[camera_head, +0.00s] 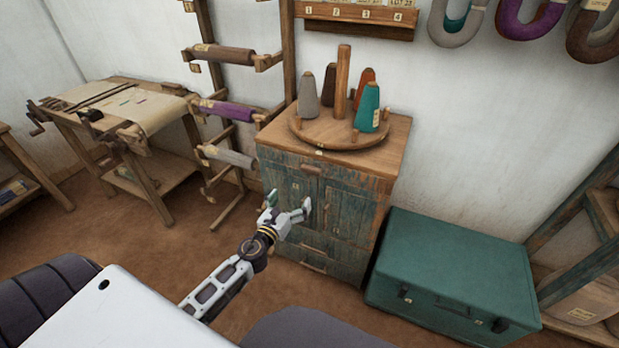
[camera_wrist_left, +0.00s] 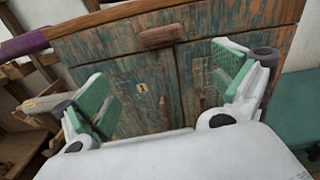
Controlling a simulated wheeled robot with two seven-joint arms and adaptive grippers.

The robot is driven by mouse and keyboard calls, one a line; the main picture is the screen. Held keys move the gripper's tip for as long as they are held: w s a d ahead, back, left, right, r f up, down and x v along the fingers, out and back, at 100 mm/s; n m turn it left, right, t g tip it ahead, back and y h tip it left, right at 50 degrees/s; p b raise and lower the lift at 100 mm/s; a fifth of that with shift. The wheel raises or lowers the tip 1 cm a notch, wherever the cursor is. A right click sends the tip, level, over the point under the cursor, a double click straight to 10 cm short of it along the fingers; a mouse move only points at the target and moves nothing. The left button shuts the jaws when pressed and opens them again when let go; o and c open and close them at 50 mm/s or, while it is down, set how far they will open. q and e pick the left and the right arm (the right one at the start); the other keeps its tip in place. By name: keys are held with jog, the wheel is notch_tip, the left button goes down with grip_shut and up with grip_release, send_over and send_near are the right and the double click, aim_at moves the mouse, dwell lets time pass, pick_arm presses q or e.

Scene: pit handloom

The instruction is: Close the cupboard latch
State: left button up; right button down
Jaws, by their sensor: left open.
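The cupboard (camera_head: 345,222) is worn blue-green wood with a brown top; its front also fills much of the left wrist view (camera_wrist_left: 140,70). Its two doors look shut, the left one bearing a small tag (camera_wrist_left: 141,87). A brown wooden block (camera_wrist_left: 160,36) sits above the seam between them, and it shows in the head view (camera_head: 313,169). Dark upright fittings (camera_wrist_left: 163,108) lie near the seam; I cannot tell which piece is the latch or how it is set. My left gripper (camera_head: 288,205) is open and empty in front of the doors. My right gripper is out of view.
A round wooden stand (camera_head: 330,134) with several yarn cones rests on the cupboard. A green trunk (camera_head: 450,262) stands close on the cupboard's right. A rack (camera_head: 228,156) of rolled cloth stands on its left, with a work table (camera_head: 125,105) beyond. Floor before the work table is clear.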

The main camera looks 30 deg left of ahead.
pick_arm(q)
jog(key=shift+d+r+m, duration=0.2)
jog(key=shift+r+m, duration=0.3)
jog(key=shift+r, duration=0.45)
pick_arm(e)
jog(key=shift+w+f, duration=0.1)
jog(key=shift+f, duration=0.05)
pick_arm(q)
jog(key=shift+w, duration=0.1)
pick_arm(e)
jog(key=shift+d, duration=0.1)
pick_arm(q)
jog(key=p, duration=0.1)
send_near(310, 171)
jog(key=shift+w, duration=1.9)
jog(key=shift+w+a, duration=0.15)
jog(key=shift+w, duration=0.8)
jog(key=shift+w+f, duration=0.1)
jog(key=shift+w, duration=1.85)
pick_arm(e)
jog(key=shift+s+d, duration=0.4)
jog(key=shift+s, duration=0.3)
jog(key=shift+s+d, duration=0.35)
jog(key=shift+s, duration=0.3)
